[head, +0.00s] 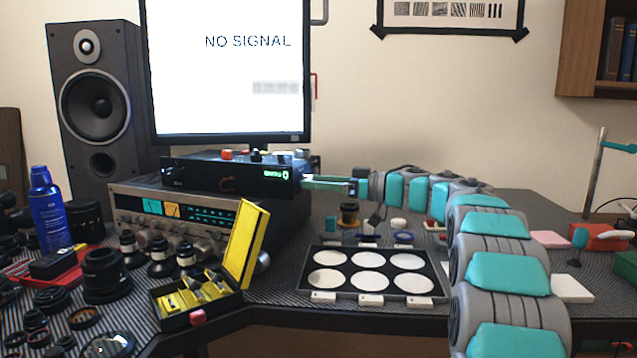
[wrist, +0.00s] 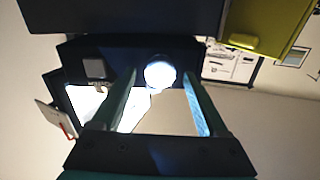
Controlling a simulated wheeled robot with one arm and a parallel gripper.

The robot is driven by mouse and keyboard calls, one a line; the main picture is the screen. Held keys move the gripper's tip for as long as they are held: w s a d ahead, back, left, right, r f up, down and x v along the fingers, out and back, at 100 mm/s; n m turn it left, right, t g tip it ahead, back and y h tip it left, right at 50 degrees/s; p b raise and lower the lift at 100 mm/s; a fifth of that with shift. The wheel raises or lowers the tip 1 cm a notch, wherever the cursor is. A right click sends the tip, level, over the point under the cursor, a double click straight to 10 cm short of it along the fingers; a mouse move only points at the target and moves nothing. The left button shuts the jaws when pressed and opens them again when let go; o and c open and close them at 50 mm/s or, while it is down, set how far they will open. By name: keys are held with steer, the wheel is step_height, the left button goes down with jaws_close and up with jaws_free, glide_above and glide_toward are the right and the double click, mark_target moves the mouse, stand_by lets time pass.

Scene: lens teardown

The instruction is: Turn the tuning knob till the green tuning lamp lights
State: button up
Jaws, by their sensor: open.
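The silver receiver (head: 178,212) stands on the bench in the head view, with a lit teal and yellow dial window. I see no lit lamp that I can name as the tuning lamp. My gripper (head: 308,180) is at the right end of the black unit on the receiver. In the wrist view my gripper (wrist: 163,98) is open, and a bright round knob-like part (wrist: 160,72) shows between its fingers, apparently untouched.
The black unit (head: 225,178) has small knobs on top and a green readout. A monitor (head: 228,90) behind reads NO SIGNAL. An open yellow case (head: 245,243) stands before the receiver. Lenses crowd the left.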

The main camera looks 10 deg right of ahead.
steer(key=shift+a, duration=0.15)
jaws_close()
stand_by(0.6)
